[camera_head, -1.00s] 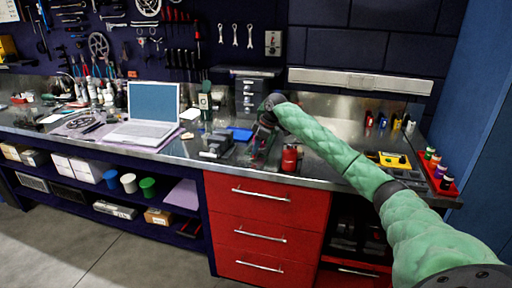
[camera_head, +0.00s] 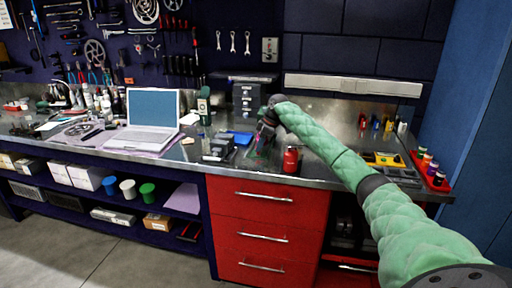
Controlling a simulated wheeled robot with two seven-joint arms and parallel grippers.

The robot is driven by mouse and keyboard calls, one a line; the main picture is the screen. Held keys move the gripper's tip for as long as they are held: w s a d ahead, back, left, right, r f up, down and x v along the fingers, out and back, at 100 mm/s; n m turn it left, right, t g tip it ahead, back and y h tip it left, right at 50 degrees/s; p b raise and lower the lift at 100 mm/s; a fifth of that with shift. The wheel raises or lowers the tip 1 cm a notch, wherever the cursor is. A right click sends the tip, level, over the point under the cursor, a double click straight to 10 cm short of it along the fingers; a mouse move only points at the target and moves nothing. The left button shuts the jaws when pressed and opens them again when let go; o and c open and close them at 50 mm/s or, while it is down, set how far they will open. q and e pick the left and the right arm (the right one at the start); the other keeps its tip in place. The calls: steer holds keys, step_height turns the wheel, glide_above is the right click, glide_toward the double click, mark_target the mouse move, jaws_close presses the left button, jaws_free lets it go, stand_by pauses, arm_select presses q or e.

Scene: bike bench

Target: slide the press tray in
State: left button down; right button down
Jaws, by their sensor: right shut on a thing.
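My right gripper (camera_head: 266,138) is over the steel bench top, at the far end of my green-sleeved arm. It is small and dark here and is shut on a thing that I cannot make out. A low dark grey and black device (camera_head: 218,149) sits on the bench to its left, apart from it. I cannot tell whether this device is the press, and I cannot clearly pick out the press tray. Faint green and pink patches show just below the gripper. My left gripper is not in view.
A red can-like object (camera_head: 291,160) stands right of the gripper, near the front edge. A blue item (camera_head: 240,137) lies behind the dark device. A laptop (camera_head: 152,120) is at left. A yellow box (camera_head: 384,159) and a red rack of bottles (camera_head: 432,170) are at right.

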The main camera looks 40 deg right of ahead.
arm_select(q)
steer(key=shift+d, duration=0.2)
arm_select(e)
steer(key=c, duration=1.3)
jaws_free()
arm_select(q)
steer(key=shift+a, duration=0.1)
arm_select(e)
steer(key=shift+o, duration=0.2)
steer(key=shift+a, duration=0.1)
steer(key=shift+r, duration=0.15)
steer(key=shift+s+d+r, duration=0.1)
steer(key=shift+d+r, duration=0.15)
steer(key=shift+r, duration=0.05)
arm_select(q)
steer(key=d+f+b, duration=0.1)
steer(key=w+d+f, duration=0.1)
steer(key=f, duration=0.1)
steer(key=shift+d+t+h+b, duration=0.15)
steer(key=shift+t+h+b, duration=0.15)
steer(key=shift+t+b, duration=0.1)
arm_select(e)
steer(key=v, duration=0.7)
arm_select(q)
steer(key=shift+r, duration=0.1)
